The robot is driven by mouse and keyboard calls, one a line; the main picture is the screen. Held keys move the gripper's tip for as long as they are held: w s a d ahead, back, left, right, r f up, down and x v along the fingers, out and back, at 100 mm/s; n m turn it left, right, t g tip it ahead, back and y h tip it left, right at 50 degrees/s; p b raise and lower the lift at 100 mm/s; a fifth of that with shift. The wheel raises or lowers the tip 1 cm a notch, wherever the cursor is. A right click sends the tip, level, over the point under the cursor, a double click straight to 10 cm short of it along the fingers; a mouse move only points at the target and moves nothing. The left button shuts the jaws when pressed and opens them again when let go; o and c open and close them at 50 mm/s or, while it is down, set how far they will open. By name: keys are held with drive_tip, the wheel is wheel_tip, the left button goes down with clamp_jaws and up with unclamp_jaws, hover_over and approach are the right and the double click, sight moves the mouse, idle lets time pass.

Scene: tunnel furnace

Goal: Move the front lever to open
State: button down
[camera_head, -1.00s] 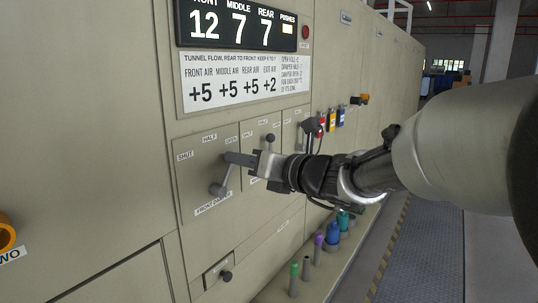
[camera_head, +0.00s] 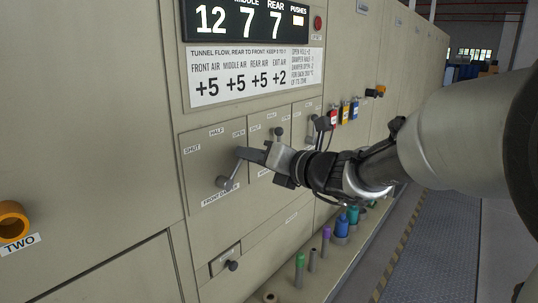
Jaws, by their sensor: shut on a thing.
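The front lever (camera_head: 231,172) is a grey arm on the panel above the "FRONT DAMPER" label (camera_head: 220,196). Its round hub is at the lower left, and the arm slants up and to the right, on the side of the "OPEN" label (camera_head: 239,133). The "SHUT" label (camera_head: 192,149) is at the left and the "HALF" label (camera_head: 216,132) is above. My gripper (camera_head: 250,155) reaches in from the right and is shut on the upper end of the lever. The fingers hide the handle end.
Two more levers stand close to the right, the middle one (camera_head: 279,138) and a dark-knobbed one (camera_head: 320,124) near my wrist. A small drawer knob (camera_head: 232,266) is below. Several coloured cylinders (camera_head: 326,240) stand on the ledge. An orange ring (camera_head: 12,222) protrudes at the left.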

drive_tip(key=c, duration=1.6)
unclamp_jaws()
drive_tip(key=shift+d, duration=0.1)
drive_tip(key=v, duration=1.7)
drive_tip(key=shift+s, duration=0.15)
